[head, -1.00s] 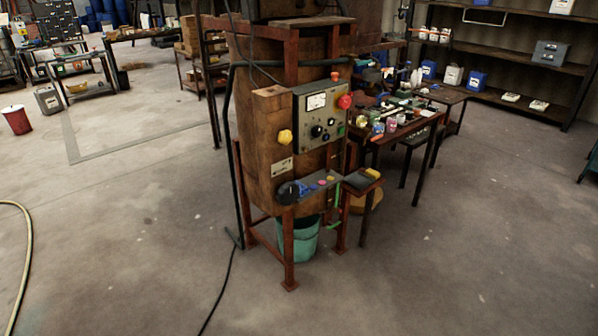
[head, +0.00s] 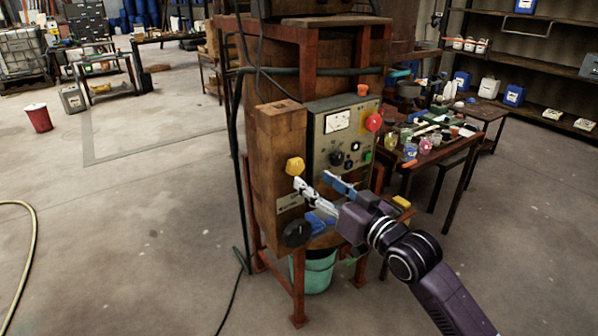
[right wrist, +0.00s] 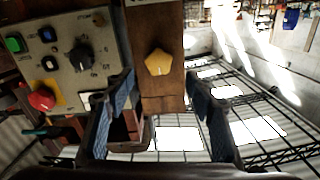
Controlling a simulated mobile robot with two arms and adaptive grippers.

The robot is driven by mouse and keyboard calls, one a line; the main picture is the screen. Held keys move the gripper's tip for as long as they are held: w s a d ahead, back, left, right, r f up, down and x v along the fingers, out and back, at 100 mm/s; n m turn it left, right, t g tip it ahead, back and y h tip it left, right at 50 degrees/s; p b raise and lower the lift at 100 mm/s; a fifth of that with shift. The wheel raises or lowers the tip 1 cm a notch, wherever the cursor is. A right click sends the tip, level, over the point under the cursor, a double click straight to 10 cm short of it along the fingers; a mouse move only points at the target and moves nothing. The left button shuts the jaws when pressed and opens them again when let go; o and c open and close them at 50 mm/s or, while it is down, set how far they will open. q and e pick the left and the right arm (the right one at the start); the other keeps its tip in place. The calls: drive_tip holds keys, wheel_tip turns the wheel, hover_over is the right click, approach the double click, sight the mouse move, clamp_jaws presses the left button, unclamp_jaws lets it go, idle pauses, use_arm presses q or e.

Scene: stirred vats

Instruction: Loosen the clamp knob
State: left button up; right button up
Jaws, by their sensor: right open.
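A yellow lobed knob (head: 294,166), which looks like the clamp knob, sits on the brown wooden side of the vat stand, left of the grey control panel (head: 344,131). My right gripper (head: 311,180) is open and empty, just right of and below the knob in the head view. In the right wrist view the yellow knob (right wrist: 158,62) shows between the two open fingers, beyond their tips and apart from them. A black round knob (head: 297,233) sits lower on the stand. My left gripper is not in view.
A green bucket (head: 316,272) stands under the stand. A cluttered table (head: 437,156) is at the right. The floor left of the stand is mostly clear, with a hose.

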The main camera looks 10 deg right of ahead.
sight(297, 168)
drive_tip(key=p+x, duration=0.1)
drive_tip(key=x, duration=0.3)
drive_tip(key=shift+d+r, duration=0.1)
drive_tip(key=x, duration=0.3)
drive_tip(key=shift+w, duration=0.2)
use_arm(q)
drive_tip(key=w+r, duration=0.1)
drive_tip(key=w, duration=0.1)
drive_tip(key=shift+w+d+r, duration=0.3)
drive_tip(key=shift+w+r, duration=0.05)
use_arm(e)
drive_tip(key=c, duration=1.2)
